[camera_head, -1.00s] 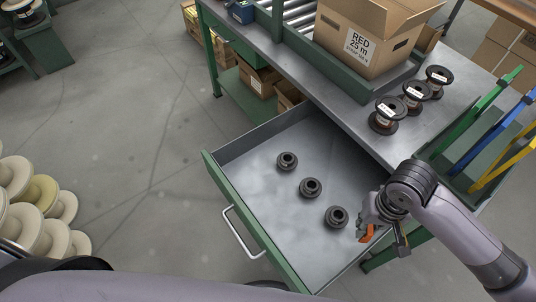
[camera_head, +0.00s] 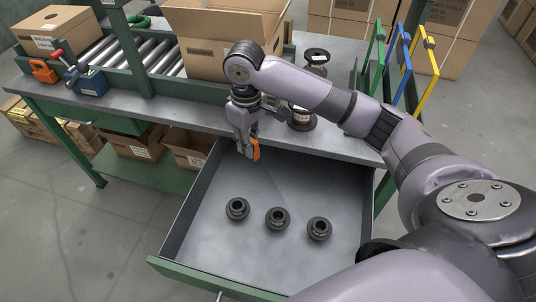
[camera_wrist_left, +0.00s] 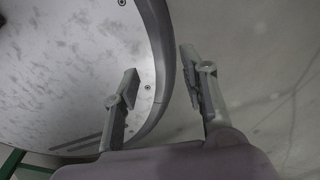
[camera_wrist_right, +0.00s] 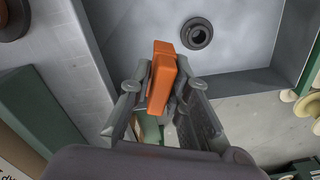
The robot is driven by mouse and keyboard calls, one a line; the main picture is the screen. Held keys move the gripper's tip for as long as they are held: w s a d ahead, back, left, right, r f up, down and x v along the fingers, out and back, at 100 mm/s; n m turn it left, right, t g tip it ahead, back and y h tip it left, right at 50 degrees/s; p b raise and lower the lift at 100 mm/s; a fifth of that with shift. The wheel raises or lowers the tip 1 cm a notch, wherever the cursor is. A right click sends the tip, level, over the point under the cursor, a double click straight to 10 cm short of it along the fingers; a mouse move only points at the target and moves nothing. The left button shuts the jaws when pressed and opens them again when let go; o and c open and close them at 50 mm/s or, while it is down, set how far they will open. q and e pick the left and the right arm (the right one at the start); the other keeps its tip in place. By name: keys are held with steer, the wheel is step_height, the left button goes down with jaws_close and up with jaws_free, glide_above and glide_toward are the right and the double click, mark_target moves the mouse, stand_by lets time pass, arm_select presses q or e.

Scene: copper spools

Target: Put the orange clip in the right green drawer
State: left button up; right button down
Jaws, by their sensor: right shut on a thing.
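My right gripper (camera_head: 246,143) is shut on the orange clip (camera_head: 255,149), seen between its fingers in the right wrist view (camera_wrist_right: 162,85). It holds the clip by the bench's front edge, over the back of the open right green drawer (camera_head: 172,238); the exact height is unclear. The drawer has a grey inside and a green front. Three dark round parts (camera_head: 237,209) lie in a row on its floor. My left gripper (camera_wrist_left: 158,85) is open and empty in the left wrist view, beside a round pale surface, and does not show in the head view.
The grey bench (camera_head: 190,111) carries an open cardboard box (camera_head: 200,62), copper spools (camera_head: 302,118) partly behind my right arm, and a blue tool (camera_head: 90,82) at the left. Another green drawer (camera_head: 90,117) is shut. Green, blue and yellow frames (camera_head: 404,70) stand at the right.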

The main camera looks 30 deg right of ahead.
arm_select(q)
steer(key=shift+w+a+f+b, duration=0.35)
steer(key=shift+w+f+b, duration=0.3)
steer(key=shift+w, duration=0.1)
arm_select(e)
steer(key=shift+f, duration=8.95)
steer(key=c, duration=1.5)
jaws_free()
arm_select(q)
steer(key=shift+w+r+p, duration=0.1)
steer(key=shift+r+p, duration=0.4)
arm_select(e)
step_height(320, 180, up, 12)
steer(key=shift+r, duration=0.1)
